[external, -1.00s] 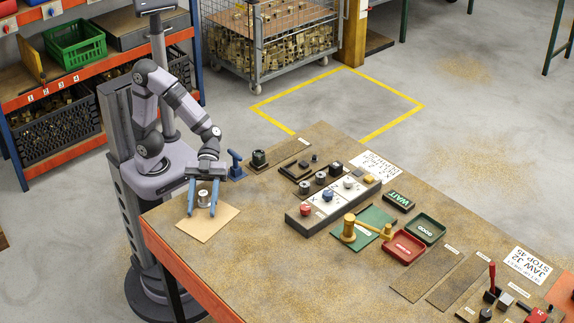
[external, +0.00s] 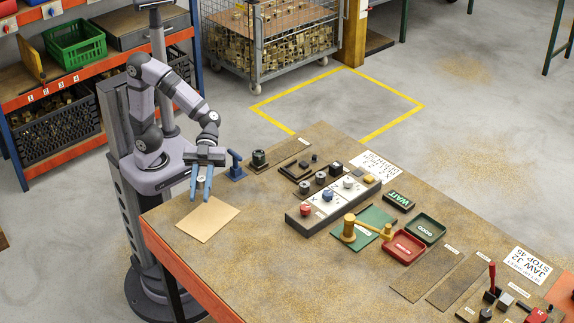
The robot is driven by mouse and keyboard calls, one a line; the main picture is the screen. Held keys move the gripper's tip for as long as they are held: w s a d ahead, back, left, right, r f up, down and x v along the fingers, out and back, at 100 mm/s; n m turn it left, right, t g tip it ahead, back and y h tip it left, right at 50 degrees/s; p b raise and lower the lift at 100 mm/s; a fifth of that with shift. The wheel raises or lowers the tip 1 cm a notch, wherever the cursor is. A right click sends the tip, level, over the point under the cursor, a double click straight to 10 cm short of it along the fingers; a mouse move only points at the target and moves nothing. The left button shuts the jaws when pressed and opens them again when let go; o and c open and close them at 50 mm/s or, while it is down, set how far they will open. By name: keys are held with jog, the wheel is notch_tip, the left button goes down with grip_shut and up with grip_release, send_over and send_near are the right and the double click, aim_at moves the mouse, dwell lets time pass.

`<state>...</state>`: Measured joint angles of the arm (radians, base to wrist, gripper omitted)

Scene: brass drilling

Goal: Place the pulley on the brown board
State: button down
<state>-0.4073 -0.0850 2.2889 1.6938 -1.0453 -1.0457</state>
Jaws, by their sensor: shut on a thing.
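My gripper (external: 201,197) points down above the far edge of the brown board (external: 207,223) at the bench's left end. Its two blue fingers are close together and shut on the pulley, a small silver round part. The pulley is hardly visible between the fingers, and I cannot make out its tilt. The bare surface of the brown board shows in front of the fingertips, with nothing standing on it.
A blue clamp-like stand (external: 236,165) and a dark round part (external: 259,158) stand right of my gripper. A control box with knobs (external: 334,205) is further right. The bench front is clear.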

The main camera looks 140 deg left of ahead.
notch_tip(320, 180, up, 4)
jog(key=p, duration=0.1)
jog(key=b, duration=0.3)
send_over(206, 226)
jog(key=shift+f+b, duration=2.2)
jog(key=shift+f, duration=2.5)
jog(key=shift+f, duration=0.15)
jog(key=c, duration=1.5)
grip_release()
jog(key=shift+a+r, duration=0.1)
jog(key=shift+r, duration=0.15)
jog(key=p+v, duration=0.2)
jog(key=v, duration=0.9)
jog(key=shift+s+a+r, duration=0.15)
jog(key=shift+s, duration=0.15)
